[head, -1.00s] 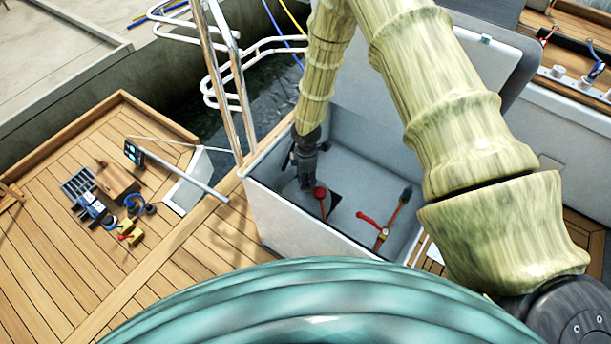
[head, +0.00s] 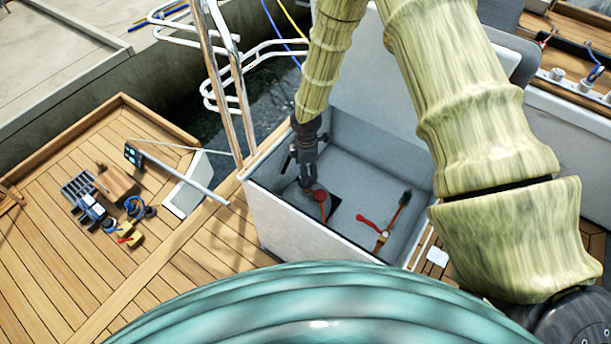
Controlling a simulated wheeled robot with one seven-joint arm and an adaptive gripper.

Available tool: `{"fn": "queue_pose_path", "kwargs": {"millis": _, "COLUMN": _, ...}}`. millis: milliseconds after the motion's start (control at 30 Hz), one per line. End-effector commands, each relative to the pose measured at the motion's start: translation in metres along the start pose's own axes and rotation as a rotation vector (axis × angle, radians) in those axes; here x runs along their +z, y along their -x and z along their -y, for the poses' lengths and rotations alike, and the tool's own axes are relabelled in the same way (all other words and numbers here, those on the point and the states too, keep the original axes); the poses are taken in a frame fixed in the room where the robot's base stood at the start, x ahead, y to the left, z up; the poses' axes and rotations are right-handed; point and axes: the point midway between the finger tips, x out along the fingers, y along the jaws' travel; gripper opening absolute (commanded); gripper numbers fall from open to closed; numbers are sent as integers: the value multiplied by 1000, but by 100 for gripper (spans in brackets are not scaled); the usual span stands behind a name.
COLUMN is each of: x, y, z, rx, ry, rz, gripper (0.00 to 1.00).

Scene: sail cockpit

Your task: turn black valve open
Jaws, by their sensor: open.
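An open grey-white locker (head: 300,222) holds small valve fittings. A black-ended piece (head: 405,197) on an orange-brown stem stands toward its right side; it may be the black valve, but it is too small to be sure. Next to it is a red lever (head: 368,222) on a brass body (head: 381,239). Further left is a round red knob (head: 319,195). My gripper (head: 307,184) points down inside the locker, open, with its fingertips just left of the red knob. It is well left of the black-ended piece. Whether its fingertips touch anything cannot be told.
The locker walls surround my gripper, and its lid (head: 480,60) stands raised behind my arm. Steel rails (head: 222,80) rise close to the left. Several tools (head: 110,220) lie on the wooden deck (head: 60,270) at left.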

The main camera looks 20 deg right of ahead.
Motion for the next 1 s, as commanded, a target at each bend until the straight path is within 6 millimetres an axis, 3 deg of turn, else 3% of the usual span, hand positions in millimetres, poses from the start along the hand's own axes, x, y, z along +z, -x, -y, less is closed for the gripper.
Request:
{"fn": "queue_pose_path", "kwargs": {"millis": 200, "x": 0, "y": 34, "z": 0, "rx": 1, "ry": -1, "rz": 0, "gripper": 72}}
{"fn": "queue_pose_path", "kwargs": {"millis": 400, "x": 0, "y": 54, "z": 1, "rx": -1, "ry": -1, "rz": -1, "gripper": 72}}
{"fn": "queue_pose_path", "kwargs": {"millis": 1000, "x": 1, "y": 61, "z": 1, "rx": -1, "ry": -1, "rz": 0, "gripper": 72}}
